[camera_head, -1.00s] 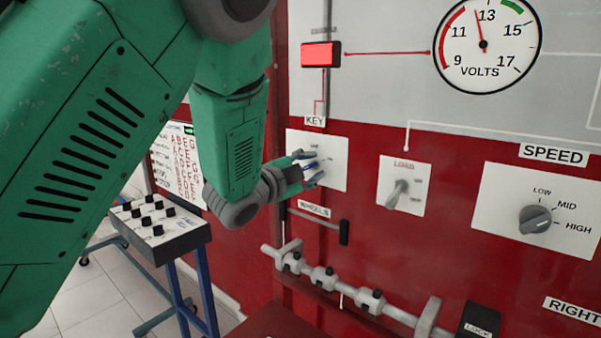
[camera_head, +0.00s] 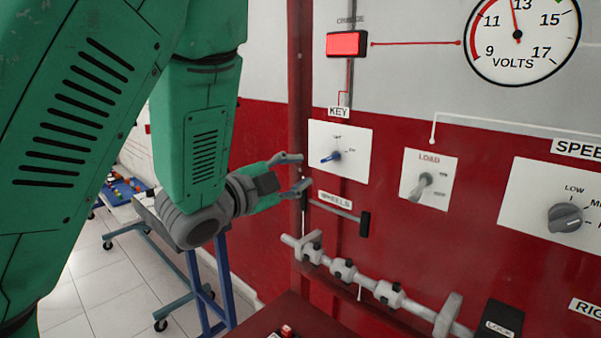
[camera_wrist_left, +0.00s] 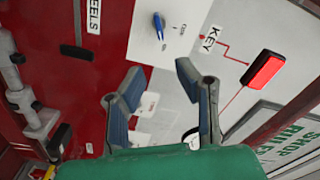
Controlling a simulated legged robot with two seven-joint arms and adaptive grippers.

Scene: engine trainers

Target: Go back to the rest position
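My left gripper (camera_head: 300,172) is open and empty, just left of the white KEY plate (camera_head: 352,139) in the head view. The blue key (camera_head: 331,158) sits in the switch on that plate, apart from the fingers. In the left wrist view, the left gripper (camera_wrist_left: 160,95) shows two spread fingers with nothing between them. The blue key (camera_wrist_left: 158,24) shows beyond them on its plate. My green left arm fills the left side of the head view. My right gripper is in neither view.
A grey shaft (camera_head: 367,281) with several collars juts out below. A blue-legged stand (camera_head: 203,283) is at lower left, over open tiled floor.

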